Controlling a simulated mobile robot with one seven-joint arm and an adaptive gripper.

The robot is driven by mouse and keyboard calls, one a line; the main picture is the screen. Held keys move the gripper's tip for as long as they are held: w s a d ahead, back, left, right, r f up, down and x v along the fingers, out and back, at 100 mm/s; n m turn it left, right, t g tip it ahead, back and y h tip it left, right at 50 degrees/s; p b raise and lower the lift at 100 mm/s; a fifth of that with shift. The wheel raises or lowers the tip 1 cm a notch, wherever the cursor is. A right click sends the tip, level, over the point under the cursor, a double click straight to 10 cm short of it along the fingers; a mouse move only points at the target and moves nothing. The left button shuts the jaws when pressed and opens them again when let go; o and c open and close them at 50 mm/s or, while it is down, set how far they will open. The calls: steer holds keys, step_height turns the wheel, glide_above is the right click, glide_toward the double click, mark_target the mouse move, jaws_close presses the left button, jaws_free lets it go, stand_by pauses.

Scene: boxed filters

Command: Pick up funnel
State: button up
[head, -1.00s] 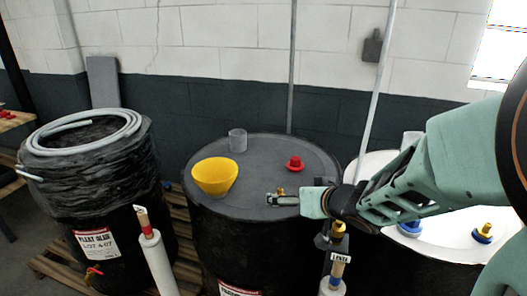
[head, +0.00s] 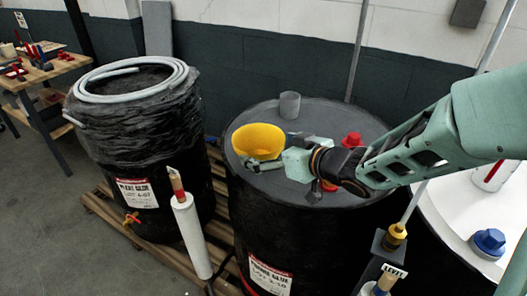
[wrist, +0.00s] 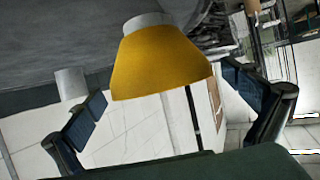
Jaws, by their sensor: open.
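The yellow funnel (head: 258,139) sits wide mouth up on the dark lid of the middle drum (head: 325,110). My gripper (head: 252,164) is at the funnel's near right side, low over the lid. In the wrist view the funnel (wrist: 160,66) appears upside down, between the two spread fingers of my gripper (wrist: 165,90). The fingers are open, with visible gaps on both sides of the funnel. Its lower part is partly hidden by my gripper in the head view.
A grey cup (head: 290,104) stands just behind the funnel. A red cap (head: 352,140) is on the lid behind my wrist. A wrapped drum with a hose coil (head: 90,96) stands left. A white-topped drum with a blue cap (head: 488,242) stands right.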

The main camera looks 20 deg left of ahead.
mark_target(249, 144)
steer(key=shift+f+x, duration=0.2)
steer(key=shift+x, duration=2.45)
steer(key=shift+d, duration=0.15)
steer(key=c, duration=1)
